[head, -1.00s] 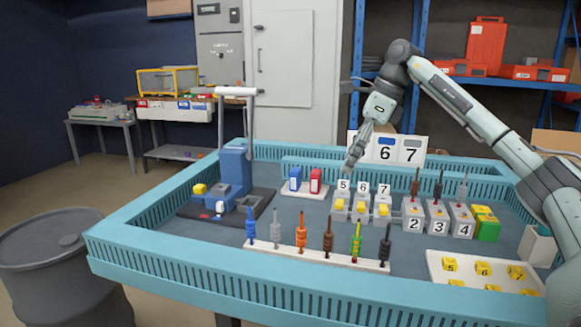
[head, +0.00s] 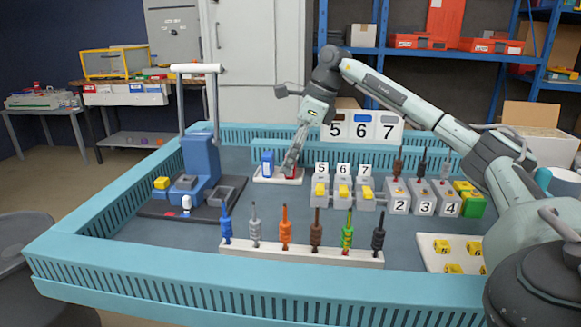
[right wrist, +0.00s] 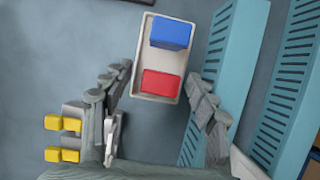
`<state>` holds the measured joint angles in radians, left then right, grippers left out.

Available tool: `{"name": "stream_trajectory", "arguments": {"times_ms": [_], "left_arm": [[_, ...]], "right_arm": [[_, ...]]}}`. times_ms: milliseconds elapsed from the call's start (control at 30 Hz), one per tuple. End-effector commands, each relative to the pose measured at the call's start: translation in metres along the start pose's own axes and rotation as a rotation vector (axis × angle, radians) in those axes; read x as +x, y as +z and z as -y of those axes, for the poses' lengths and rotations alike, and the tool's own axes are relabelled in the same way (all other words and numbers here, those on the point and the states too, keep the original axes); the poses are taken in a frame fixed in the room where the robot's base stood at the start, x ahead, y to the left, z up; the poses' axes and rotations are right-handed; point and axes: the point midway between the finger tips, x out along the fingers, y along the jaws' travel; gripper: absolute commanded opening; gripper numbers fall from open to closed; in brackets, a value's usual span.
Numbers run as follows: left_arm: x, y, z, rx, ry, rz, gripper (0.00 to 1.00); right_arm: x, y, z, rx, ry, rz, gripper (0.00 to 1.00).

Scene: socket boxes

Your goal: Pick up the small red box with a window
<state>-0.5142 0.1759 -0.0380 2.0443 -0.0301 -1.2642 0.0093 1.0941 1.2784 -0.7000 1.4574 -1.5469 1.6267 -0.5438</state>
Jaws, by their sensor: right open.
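The small red box (right wrist: 161,84) stands in a white tray (right wrist: 138,98) next to a blue box (right wrist: 170,33). In the right wrist view I see the red box from above, and its window does not show. My right gripper (right wrist: 156,78) is open, with one finger on each side of the tray and the red box between them, not gripped. In the head view my right gripper (head: 290,170) points down at the right part of the tray and hides most of the red box. The blue box (head: 267,164) stays clear to its left. My left gripper is out of view.
Grey switch boxes (head: 343,195) labelled 5, 6, 7 stand just right of the tray. A blue machine (head: 199,160) with a lever stands to the left. A rack of coloured pegs (head: 300,252) lies in front. A slotted blue border (head: 250,283) surrounds the table.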

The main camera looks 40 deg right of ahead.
Motion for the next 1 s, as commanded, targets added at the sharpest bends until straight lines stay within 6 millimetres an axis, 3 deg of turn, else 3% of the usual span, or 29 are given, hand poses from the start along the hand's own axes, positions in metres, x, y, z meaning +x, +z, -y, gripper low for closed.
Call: {"name": "stream_trajectory", "arguments": {"times_ms": [233,667,1000], "left_arm": [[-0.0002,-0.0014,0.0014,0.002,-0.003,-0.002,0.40],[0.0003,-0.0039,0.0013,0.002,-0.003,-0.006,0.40],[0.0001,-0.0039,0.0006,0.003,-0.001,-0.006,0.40]], "right_arm": [[0.0016,0.0000,-0.0001,0.000,0.000,0.000,0.57],[0.0013,0.0000,0.0000,0.000,0.000,0.000,0.05],[-0.0036,0.0026,0.0002,0.000,-0.001,0.002,0.05]]}}
